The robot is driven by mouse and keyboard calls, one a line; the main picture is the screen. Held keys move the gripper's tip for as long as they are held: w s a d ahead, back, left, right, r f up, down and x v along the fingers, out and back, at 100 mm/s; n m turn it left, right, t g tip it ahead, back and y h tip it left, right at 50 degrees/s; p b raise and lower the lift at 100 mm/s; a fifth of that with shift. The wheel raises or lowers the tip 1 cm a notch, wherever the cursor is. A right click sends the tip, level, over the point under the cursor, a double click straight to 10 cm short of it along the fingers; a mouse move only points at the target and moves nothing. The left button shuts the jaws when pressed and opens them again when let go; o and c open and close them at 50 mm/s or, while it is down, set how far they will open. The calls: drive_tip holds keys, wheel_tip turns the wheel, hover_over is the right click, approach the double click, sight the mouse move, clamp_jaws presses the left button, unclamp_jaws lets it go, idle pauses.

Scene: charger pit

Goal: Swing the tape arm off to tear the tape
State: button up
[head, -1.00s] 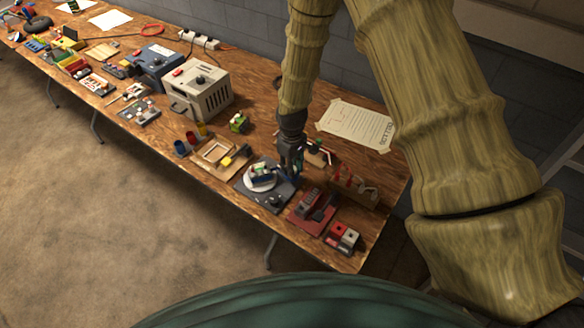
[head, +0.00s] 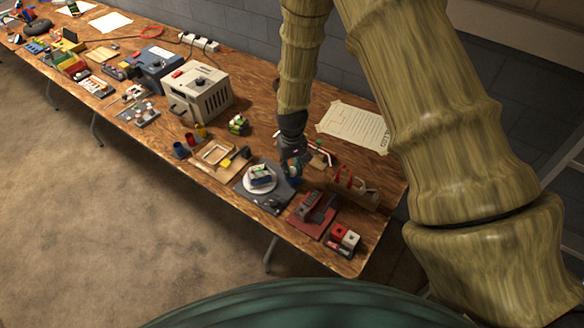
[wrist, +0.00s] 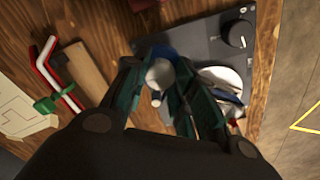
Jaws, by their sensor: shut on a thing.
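My gripper (head: 295,172) is at the right edge of a dark plate (head: 246,194) that bears a white disc (head: 252,186). A small blue, white and green block (head: 261,173) lies on the disc. In the wrist view, my gripper (wrist: 160,95) is shut on a small blue and white rounded piece (wrist: 160,72), apparently the tape arm's end. The plate (wrist: 195,42) and part of the disc (wrist: 222,76) show just beyond the fingers. The fingers hide most of the held piece and part of the disc. I cannot make out the tape or whether it is torn.
The plate has a black knob (wrist: 239,34). Red and white bent tubes (wrist: 50,75) lie beside the plate. A wooden tray (head: 216,154) is left of it. A paper sheet (head: 355,127) lies behind.

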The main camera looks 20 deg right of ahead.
sight(292, 170)
drive_tip(key=shift+w+r, duration=0.1)
drive_tip(key=shift+w, duration=0.05)
drive_tip(key=o, duration=1)
drive_tip(key=shift+o, duration=0.2)
wheel_tip(292, 170, up, 12)
idle(0.5)
